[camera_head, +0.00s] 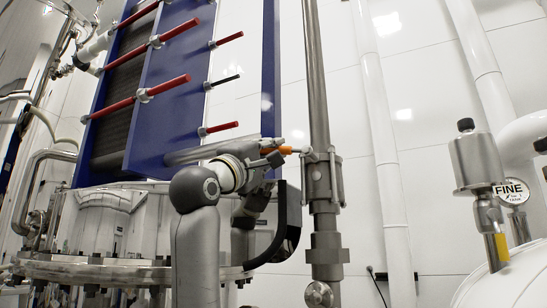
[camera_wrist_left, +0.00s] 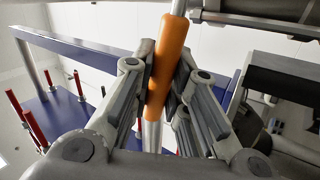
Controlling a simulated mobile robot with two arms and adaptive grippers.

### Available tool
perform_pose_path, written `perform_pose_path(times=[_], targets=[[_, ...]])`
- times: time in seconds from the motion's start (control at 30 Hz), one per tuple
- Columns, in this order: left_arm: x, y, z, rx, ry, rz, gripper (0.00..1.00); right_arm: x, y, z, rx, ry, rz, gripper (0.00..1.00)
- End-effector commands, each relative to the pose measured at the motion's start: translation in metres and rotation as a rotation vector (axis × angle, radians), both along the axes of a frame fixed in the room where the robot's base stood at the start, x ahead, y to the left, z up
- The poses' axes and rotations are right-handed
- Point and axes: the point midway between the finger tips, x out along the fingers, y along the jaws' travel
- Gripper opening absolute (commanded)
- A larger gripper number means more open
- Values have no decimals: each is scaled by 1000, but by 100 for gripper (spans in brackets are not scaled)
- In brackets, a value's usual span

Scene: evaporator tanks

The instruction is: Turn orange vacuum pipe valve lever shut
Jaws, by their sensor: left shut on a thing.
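The orange valve lever (camera_head: 286,150) sticks out roughly level to the left from the valve body (camera_head: 322,182) on a vertical grey metal pipe (camera_head: 316,75). It lies across the pipe's line. My left gripper (camera_head: 272,158) is at the lever's outer part, left of the valve. In the left wrist view, the orange lever grip (camera_wrist_left: 170,62) runs between the two fingers of my left gripper (camera_wrist_left: 161,85), which are shut on it. The fingers hide part of the lever. My right gripper is not in view.
A blue-framed plate unit (camera_head: 180,85) with red rods stands behind my left arm, above a shiny steel tank (camera_head: 115,225). White pipes (camera_head: 378,130) run right of the valve. A gauge marked FINE (camera_head: 511,190) is at the far right.

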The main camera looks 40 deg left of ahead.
Motion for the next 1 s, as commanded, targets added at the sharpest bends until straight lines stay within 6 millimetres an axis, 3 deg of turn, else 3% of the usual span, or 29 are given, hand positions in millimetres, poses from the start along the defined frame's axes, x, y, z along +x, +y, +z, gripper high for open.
perform_pose_path(times=[0.03,0.3,0.97,1.0], targets=[[2,-2,-9,-29,-1,-5,0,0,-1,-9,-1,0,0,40],[2,0,-18,-153,-29,-3,0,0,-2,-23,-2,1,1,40],[3,1,-21,-204,-37,0,0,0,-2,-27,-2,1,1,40],[3,1,-21,-204,-37,0,21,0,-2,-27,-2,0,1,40]])
